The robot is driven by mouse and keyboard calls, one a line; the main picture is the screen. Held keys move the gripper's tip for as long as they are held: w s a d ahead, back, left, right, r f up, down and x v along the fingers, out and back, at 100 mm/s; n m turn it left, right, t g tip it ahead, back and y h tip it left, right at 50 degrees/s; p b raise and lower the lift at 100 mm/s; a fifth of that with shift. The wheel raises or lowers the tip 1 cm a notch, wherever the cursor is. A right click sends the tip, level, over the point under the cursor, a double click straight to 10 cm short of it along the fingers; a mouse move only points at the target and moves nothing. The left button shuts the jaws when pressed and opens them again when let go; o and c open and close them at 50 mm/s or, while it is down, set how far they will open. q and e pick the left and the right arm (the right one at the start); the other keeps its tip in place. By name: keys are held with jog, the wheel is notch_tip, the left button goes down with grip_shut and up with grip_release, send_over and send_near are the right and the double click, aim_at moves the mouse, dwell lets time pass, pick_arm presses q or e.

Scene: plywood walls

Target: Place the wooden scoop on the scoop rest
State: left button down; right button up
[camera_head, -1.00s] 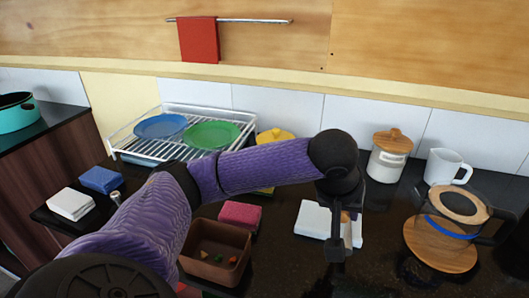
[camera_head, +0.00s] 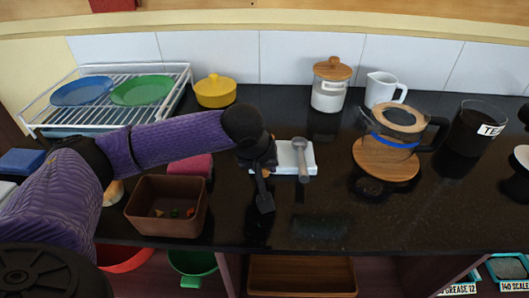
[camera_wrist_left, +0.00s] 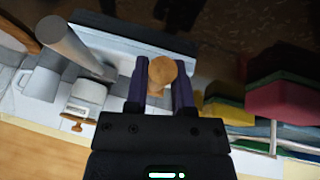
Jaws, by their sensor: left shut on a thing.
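My left gripper (camera_head: 265,200) points down over the dark counter, just left of and in front of the white scoop rest (camera_head: 281,160). In the left wrist view its fingers (camera_wrist_left: 160,92) are shut on the wooden scoop (camera_wrist_left: 163,69), whose round light-wood end shows between them. The rest of the scoop is hidden there, and I cannot make it out clearly in the head view. A grey scoop (camera_head: 303,161) with a round end is at the rest; its grey handle (camera_wrist_left: 70,45) rises towards the left wrist camera. My right gripper is out of view.
A brown bin (camera_head: 144,216) with small scraps and a pink sponge (camera_head: 195,165) are left of the gripper. A lidded jar (camera_head: 328,95), white mug (camera_head: 382,89) and glass pot (camera_head: 400,125) stand right. The front counter right of the gripper is clear.

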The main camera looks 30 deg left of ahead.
pick_arm(q)
jog(key=shift+f, duration=0.2)
jog(key=c, duration=0.5)
grip_release()
jog(key=shift+o, duration=0.2)
